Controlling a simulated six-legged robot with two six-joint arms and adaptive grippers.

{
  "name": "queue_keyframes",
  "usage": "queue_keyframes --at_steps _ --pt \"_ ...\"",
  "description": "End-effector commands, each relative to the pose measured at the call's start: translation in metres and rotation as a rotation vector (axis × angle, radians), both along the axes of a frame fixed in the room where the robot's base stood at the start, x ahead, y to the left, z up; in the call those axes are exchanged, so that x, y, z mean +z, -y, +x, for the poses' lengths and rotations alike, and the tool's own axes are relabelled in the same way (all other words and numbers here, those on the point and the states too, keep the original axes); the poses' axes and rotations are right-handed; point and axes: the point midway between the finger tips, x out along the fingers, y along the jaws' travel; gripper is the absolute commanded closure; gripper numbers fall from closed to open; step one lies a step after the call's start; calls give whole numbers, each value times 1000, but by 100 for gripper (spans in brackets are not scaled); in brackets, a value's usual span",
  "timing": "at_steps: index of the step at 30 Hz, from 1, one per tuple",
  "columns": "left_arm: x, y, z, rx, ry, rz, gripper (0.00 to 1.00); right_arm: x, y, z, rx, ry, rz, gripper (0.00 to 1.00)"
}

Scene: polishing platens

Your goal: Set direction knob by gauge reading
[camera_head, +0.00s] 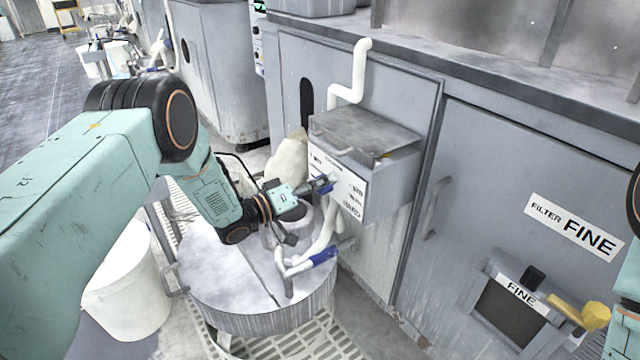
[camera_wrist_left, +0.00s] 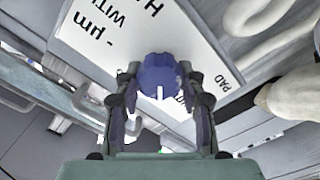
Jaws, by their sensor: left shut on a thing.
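A blue knob (camera_wrist_left: 160,75) with a white mark pointing toward the bottom of the left wrist view sits on the white lettered front of a grey box. My left gripper (camera_wrist_left: 161,100) is shut on it, one finger at each side. In the head view the left gripper (camera_head: 318,186) reaches the front of the grey box (camera_head: 385,190), and the knob is mostly hidden there. The lettering on the white panel (camera_wrist_left: 100,30) shows only in part. I cannot make out a gauge or a reading.
A round grey platen (camera_head: 215,275) stands below my left gripper, with a white pipe and blue-handled tap (camera_head: 322,254) beside it. A white bucket (camera_head: 128,290) is at left.

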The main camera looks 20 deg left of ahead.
Motion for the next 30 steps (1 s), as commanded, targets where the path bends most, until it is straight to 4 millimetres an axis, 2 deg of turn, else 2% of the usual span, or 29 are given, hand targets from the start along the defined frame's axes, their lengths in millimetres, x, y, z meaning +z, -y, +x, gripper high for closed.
queue_keyframes --at_steps 4,5,13,23,26,30 --pt "-1 1 -1 -3 -3 0 92 0 0 0 0 0 0 60" --pt "-1 1 -1 -3 -3 0 59 0 0 0 0 0 0 60" --pt "0 1 0 -1 -2 0 37 0 0 0 0 0 0 60" --pt "0 -1 -1 1 -1 0 37 0 0 0 0 0 0 60" --pt "0 -8 -8 2 -2 -1 37 0 0 0 0 0 0 60" --pt "0 -24 -27 5 -3 -3 37 0 0 0 0 0 0 60"
